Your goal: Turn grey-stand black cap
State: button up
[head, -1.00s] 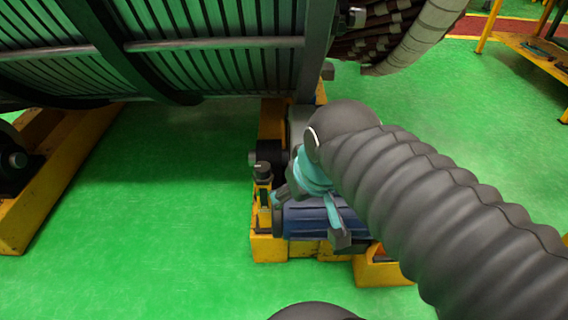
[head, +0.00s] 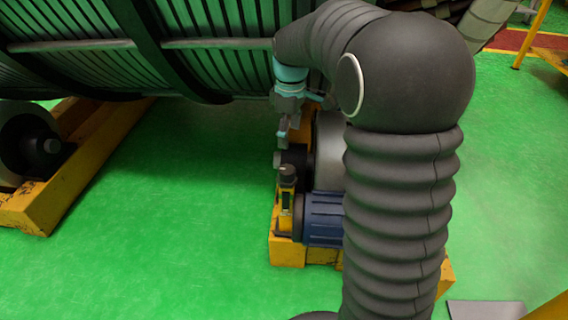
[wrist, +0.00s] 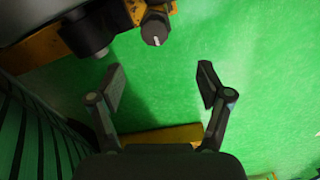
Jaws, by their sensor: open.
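A black cap (head: 287,173) sits on top of a short upright post with a yellow front, beside the blue motor. In the wrist view, a black cap with a white mark (wrist: 155,28) shows from above at the top middle. My gripper (wrist: 161,80) is open, with nothing between its fingers. The cap lies beyond the fingertips, apart from them. In the head view, my gripper (head: 283,132) hangs above and behind the cap, partly hidden by its own wrist. I cannot make out a clearly grey stand under the cap.
The blue motor (head: 323,220) and a black cylinder (head: 296,158) stand close to the cap on a yellow base (head: 287,251). The large ribbed stator (head: 215,50) rises behind. Another yellow beam (head: 95,145) lies at left. Green floor between them is clear.

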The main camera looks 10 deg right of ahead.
aim_at(288, 169)
jog(key=shift+n, duration=0.4)
jog(key=f, duration=0.5)
jog(key=w+f, duration=0.1)
jog(key=f, duration=0.4)
jog(key=f+b, duration=0.1)
jog(key=f, duration=0.4)
jog(key=shift+w+f, duration=0.2)
jog(key=shift+w, duration=0.15)
jog(key=c, duration=1.2)
